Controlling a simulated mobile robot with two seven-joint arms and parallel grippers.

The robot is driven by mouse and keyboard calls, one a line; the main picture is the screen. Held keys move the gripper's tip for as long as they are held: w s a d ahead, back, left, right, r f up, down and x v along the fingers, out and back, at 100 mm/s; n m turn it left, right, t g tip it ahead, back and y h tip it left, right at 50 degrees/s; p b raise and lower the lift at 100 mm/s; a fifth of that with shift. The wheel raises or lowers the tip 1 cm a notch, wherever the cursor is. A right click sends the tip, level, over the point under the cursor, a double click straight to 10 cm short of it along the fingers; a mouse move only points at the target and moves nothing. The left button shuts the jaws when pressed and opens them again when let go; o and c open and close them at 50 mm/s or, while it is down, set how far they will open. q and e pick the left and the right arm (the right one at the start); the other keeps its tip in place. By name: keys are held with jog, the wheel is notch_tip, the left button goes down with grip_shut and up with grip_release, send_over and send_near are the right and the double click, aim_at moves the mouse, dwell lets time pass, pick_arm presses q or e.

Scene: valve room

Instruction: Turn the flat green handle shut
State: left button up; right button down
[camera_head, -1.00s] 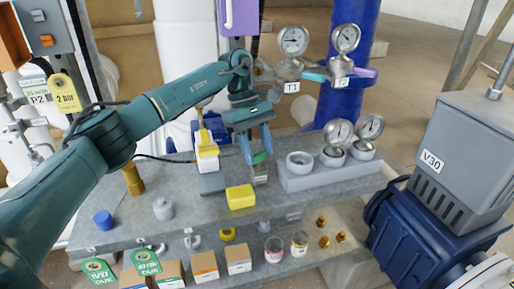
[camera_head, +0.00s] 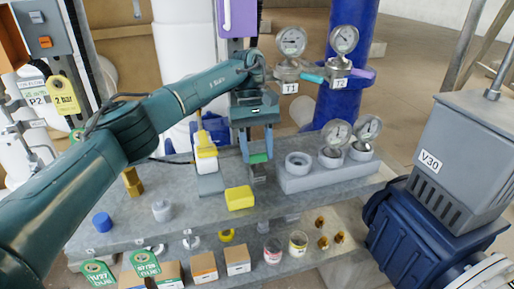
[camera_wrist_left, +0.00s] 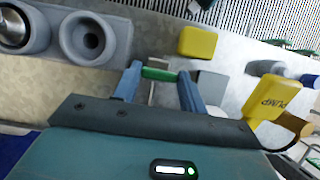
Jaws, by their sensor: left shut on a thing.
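The flat green handle (camera_head: 258,158) sits on a small grey valve body (camera_head: 259,172) on the metal bench. My left gripper (camera_head: 257,157) reaches down over it, its two blue fingers at either end of the handle. In the left wrist view the green handle (camera_wrist_left: 158,74) lies crosswise between the fingertips of my left gripper (camera_wrist_left: 158,78), spanning the gap and touching both. The gripper is shut on it. The valve body beneath is partly hidden. My right gripper is not in view.
A yellow block (camera_head: 240,198) lies just in front of the valve. A grey block with round sockets and gauges (camera_head: 310,180) is close on the right. Gauges T1 (camera_head: 291,42) and T2 (camera_head: 344,40) hang behind.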

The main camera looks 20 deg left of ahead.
pick_arm(q)
jog(key=shift+r, duration=0.1)
jog(key=o, duration=1)
